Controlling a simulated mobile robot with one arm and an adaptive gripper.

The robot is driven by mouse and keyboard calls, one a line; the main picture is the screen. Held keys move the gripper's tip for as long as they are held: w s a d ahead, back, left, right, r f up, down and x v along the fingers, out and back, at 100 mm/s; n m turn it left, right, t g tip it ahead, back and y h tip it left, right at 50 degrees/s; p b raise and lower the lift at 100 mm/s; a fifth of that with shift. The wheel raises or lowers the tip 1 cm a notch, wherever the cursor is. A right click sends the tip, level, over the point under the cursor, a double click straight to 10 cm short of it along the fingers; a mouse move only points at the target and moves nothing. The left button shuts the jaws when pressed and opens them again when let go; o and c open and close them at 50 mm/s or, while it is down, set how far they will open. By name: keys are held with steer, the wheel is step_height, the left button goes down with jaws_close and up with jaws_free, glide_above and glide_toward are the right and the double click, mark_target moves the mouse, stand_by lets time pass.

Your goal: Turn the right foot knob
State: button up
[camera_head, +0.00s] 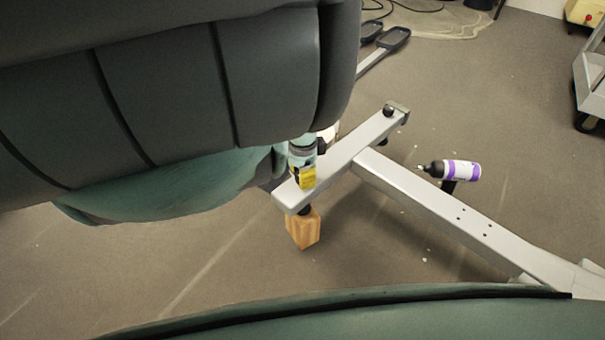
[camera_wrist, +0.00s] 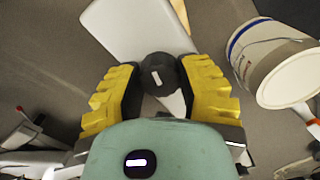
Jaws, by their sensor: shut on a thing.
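In the wrist view my gripper (camera_wrist: 160,88) has its yellow ridged fingers closed on either side of a dark round foot knob (camera_wrist: 159,70) with a small white mark on top. The knob sits against a pale grey foot bar (camera_wrist: 128,27). In the head view my gripper (camera_head: 303,172) is at the near left end of the foot crossbar (camera_head: 345,152). The gripped knob is not clearly visible there. Another dark knob (camera_head: 388,111) shows at the crossbar's far end.
A wooden block (camera_head: 303,229) stands below the crossbar's near end. A long grey beam (camera_head: 440,204) runs to the lower right. A white bucket (camera_wrist: 287,72) is right of my gripper. A cart (camera_head: 590,85) stands far right.

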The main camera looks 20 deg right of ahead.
steer(key=o, duration=1.2)
steer(key=shift+d+r, duration=0.1)
steer(key=shift+r, duration=5.85)
